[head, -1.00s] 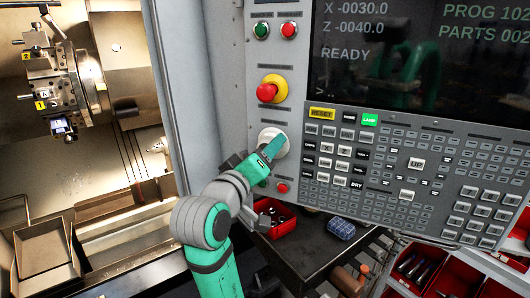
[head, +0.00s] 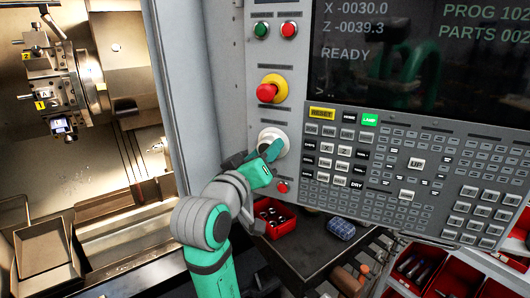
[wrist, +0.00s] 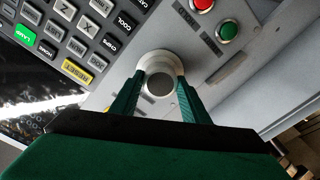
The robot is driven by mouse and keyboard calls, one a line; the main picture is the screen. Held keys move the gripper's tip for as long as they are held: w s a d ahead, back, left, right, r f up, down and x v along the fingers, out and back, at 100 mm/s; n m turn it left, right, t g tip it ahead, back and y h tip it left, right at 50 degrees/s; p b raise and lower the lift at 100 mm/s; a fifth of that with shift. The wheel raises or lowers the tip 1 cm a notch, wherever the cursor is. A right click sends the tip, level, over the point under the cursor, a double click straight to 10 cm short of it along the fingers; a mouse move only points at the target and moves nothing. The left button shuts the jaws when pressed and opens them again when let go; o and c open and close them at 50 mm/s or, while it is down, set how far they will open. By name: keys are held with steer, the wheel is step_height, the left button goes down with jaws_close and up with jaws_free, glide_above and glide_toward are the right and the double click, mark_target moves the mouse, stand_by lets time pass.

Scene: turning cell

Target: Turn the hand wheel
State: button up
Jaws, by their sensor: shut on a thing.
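The hand wheel (head: 268,137) is a round white knob on the grey control panel, below the red emergency stop. It also shows in the wrist view (wrist: 160,60), with a grey centre between my fingers. My gripper (head: 272,150) is at the wheel with its green fingers on either side, shut on it. In the wrist view my gripper (wrist: 158,88) has one finger at each side of the wheel. In the head view my gripper and arm hide the wheel's lower part. The screen (head: 425,50) reads Z -0039.3.
A red emergency stop (head: 270,91) on a yellow base sits just above the wheel. A small red button (head: 282,187) is just below. The keypad (head: 400,180) lies right. A red bin (head: 275,217) and dark cart top (head: 310,250) are underneath. The lathe turret (head: 62,90) is left.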

steer(key=shift+m, duration=2.3)
steer(key=o, duration=1.1)
steer(key=shift+c, duration=0.2)
steer(key=v, duration=1)
steer(key=shift+s+a+f, duration=0.2)
steer(key=shift+s, duration=0.15)
